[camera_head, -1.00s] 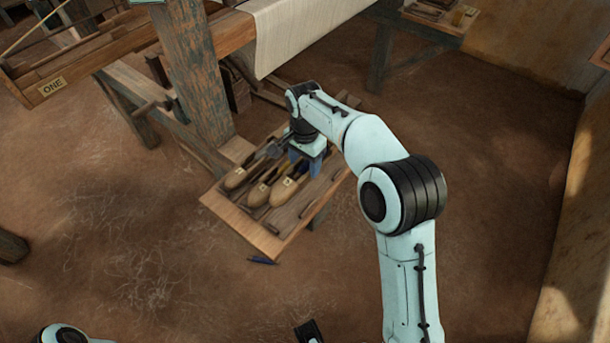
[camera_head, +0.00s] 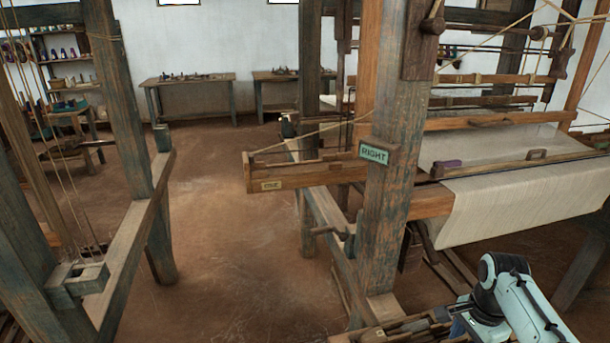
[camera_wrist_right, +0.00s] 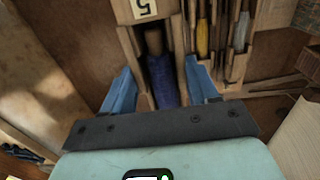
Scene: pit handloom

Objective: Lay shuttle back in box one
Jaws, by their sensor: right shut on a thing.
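Box one (camera_head: 300,175) is a long wooden trough at the loom's near side, with a small label at its left end. It stands up and left of my right arm in the head view. My right gripper (camera_wrist_right: 158,68) has its blue fingers shut on a wooden shuttle (camera_wrist_right: 141,38) wound with dark blue yarn (camera_wrist_right: 162,82). A tag reading 5 is at the top of the wrist view. In the head view the gripper is low over the wooden tray (camera_head: 385,331) at the bottom edge. I cannot tell whether the shuttle touches the tray. My left gripper is out of view.
A thick loom post (camera_head: 392,150) with a RIGHT sign stands between my right arm and box one. Cream cloth (camera_head: 510,205) hangs over the beam above my arm. Shuttles with yellow (camera_wrist_right: 202,37) and grey yarn lie beside the held one. Open floor (camera_head: 225,240) is at left.

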